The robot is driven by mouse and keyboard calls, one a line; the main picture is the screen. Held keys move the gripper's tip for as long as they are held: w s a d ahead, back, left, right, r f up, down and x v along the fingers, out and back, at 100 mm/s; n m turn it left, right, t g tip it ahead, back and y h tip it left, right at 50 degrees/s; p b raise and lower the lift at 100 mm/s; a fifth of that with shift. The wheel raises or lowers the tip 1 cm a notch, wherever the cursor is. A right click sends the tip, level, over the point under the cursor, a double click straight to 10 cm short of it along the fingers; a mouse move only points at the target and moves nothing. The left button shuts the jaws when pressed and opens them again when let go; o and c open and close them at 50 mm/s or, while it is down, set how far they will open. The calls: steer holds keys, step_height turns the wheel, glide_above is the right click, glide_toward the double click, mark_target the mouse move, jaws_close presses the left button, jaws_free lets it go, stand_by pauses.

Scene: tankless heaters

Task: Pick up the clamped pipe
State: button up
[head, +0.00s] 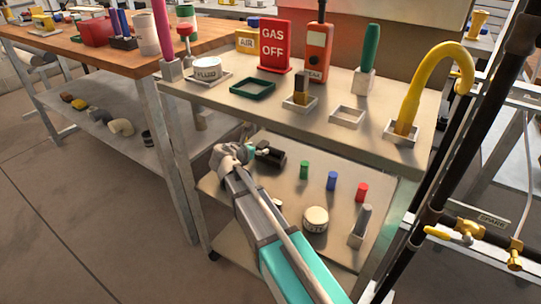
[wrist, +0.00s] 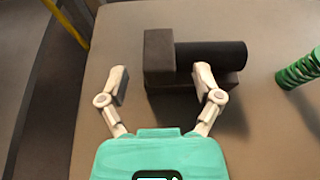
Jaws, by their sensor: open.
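The clamped pipe appears to be the dark cylinder (wrist: 215,55) lying level in a dark brown block-shaped clamp (wrist: 158,52), on the lower shelf. In the head view the dark pipe (head: 271,156) shows just right of my gripper (head: 248,153). In the wrist view my gripper (wrist: 161,82) is open and empty. Its left finger is left of the clamp block, and its right finger overlaps the pipe's near side in the picture. Whether either finger touches it, I cannot tell. In the head view my arm and gripper hide the fingers and the clamp.
Green (head: 304,169), blue (head: 332,181) and red (head: 362,192) cylinders stand right on the lower shelf, with a round tin (head: 315,219) nearer. The upper shelf (head: 310,125) overhangs, bearing a GAS OFF sign (head: 275,46). A yellow post (wrist: 68,22) stands beyond the shelf edge.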

jaws_close()
steer(key=shift+r, duration=0.2)
stand_by(0.5)
step_height(320, 180, up, 10)
steer(key=p, duration=1)
steer(key=shift+f, duration=0.2)
stand_by(0.7)
